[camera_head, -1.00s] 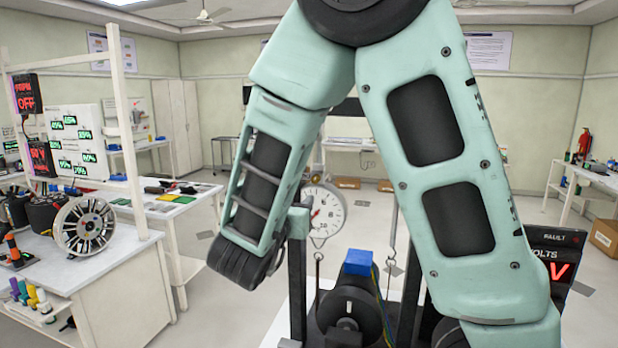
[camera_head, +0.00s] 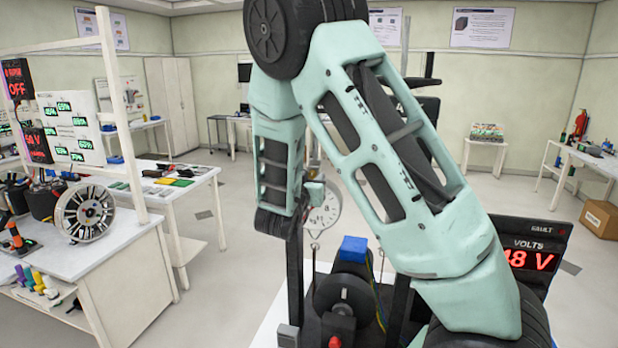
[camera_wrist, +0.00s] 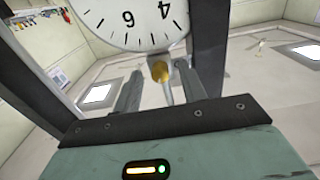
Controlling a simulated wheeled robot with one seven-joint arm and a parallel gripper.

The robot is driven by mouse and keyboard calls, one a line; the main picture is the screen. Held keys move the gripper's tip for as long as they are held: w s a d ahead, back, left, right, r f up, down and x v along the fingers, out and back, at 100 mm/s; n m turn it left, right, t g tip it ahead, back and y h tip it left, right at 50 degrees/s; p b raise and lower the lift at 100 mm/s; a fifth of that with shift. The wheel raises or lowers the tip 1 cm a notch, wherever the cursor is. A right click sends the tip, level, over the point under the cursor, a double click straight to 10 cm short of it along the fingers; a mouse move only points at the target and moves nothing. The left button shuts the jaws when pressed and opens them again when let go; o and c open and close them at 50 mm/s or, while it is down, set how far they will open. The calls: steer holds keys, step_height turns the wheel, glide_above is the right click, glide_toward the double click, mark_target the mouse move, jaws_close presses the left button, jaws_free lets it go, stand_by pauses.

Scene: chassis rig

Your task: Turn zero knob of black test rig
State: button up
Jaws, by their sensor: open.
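The black test rig (camera_head: 295,270) stands in the middle of the head view, with dark upright posts and a round white dial gauge (camera_head: 325,215) hung between them. My arm hides part of the gauge. In the wrist view the gauge (camera_wrist: 128,22) shows at the top, its numerals upside down. A small brass knob (camera_wrist: 159,71) sits at the gauge's edge and appears to be the zero knob. My gripper (camera_wrist: 160,82) is open, with one finger on each side of the knob in the picture. I cannot tell whether either finger touches it. My arm mostly hides the gripper in the head view.
A blue block (camera_head: 353,249) and a dark wheel (camera_head: 343,300) are low on the rig. A red volts display (camera_head: 530,258) stands at right. A workbench (camera_head: 95,260) with a spoked wheel (camera_head: 85,215) is at left. Open floor lies between the benches.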

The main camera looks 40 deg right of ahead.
jaws_close()
steer(key=shift+f+m+b, duration=0.2)
steer(key=shift+m+b, duration=0.1)
steer(key=shift+b, duration=0.75)
steer(key=shift+r, duration=0.1)
jaws_free()
